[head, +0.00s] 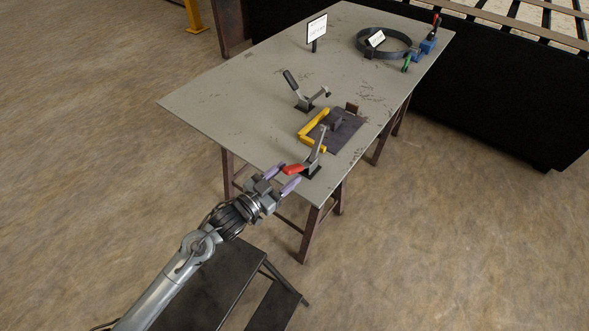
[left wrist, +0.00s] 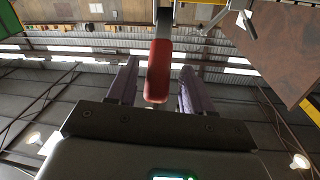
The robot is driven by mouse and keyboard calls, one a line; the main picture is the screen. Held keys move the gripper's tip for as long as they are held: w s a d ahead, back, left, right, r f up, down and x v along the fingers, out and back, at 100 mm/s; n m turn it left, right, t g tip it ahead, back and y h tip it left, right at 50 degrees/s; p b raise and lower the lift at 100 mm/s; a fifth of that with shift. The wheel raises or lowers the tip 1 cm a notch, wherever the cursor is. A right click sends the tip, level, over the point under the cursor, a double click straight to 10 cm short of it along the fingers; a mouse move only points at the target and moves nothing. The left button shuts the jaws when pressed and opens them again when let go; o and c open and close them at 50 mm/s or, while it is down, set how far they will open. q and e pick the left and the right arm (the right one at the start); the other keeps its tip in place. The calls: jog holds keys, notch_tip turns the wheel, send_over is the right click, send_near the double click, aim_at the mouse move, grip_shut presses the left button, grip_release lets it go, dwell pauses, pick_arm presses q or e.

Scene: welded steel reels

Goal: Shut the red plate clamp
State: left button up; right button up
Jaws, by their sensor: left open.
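The red plate clamp stands at the near corner of the grey table. Its red handle (head: 293,169) sticks out low to the left, and its grey metal arm (head: 319,142) stands up, tilted, off the dark plate. My left gripper (head: 283,178) is open at the table's near edge, close to the handle. In the left wrist view the red handle (left wrist: 158,72) shows between the two purple fingers (left wrist: 157,85), with gaps on both sides. Whether it lies fully between them in depth I cannot tell. My right gripper is not in view.
A dark plate (head: 345,136) with a yellow angle piece (head: 306,137) lies beside the clamp. A black-handled clamp (head: 300,93) stands behind it. A dark ring (head: 362,49), small clamps and a sign (head: 317,28) are farther back. The table's left part (head: 215,100) is clear.

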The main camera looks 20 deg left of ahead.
aim_at(294, 169)
pick_arm(q)
jog(key=shift+x, duration=1.9)
grip_shut()
